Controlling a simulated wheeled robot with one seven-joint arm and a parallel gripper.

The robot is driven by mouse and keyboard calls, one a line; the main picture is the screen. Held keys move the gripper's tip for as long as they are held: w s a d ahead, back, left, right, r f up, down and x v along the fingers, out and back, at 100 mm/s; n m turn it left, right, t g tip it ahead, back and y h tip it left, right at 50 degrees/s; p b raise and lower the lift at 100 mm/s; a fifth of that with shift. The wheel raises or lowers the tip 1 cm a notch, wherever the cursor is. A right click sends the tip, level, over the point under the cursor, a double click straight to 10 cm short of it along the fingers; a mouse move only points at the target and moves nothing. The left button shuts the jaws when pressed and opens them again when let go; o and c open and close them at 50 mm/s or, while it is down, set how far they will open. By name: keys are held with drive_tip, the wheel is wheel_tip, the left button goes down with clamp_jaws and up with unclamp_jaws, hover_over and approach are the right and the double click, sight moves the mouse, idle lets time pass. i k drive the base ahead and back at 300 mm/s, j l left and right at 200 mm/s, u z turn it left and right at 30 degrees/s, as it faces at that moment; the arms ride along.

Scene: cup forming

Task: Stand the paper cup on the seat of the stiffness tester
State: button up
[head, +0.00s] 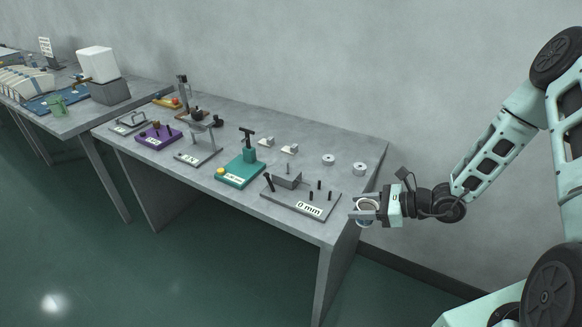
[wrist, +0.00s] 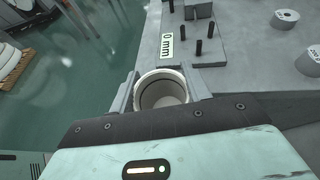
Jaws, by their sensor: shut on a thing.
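The paper cup (head: 367,213) is white and sits between the fingers of my gripper (head: 364,213), off the right end of the table in the head view. In the wrist view the cup (wrist: 162,90) shows its open mouth and inside, with a finger of my gripper (wrist: 160,84) on each side. The fingers are shut on it. A grey plate marked "0 mm" (head: 286,203), with a block and several black posts, is likely the stiffness tester; it stands near the table's right front corner. It also shows in the wrist view (wrist: 212,56). I cannot make out its seat clearly.
The grey table (head: 345,160) also bears a teal device (head: 240,170), a purple device (head: 160,136) and a grey stand (head: 197,158), all left of the plate. Two round weights (head: 360,169) lie behind it. Green floor (head: 190,260) is open in front.

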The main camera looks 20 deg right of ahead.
sight(319, 195)
drive_tip(key=i, duration=0.1)
drive_tip(key=z, duration=0.35)
drive_tip(key=i+j+z, duration=0.1)
drive_tip(key=j+z, duration=1)
drive_tip(key=j, duration=0.65)
drive_tip(key=k+j, duration=0.1)
drive_tip(key=j, duration=0.65)
drive_tip(key=z, duration=0.05)
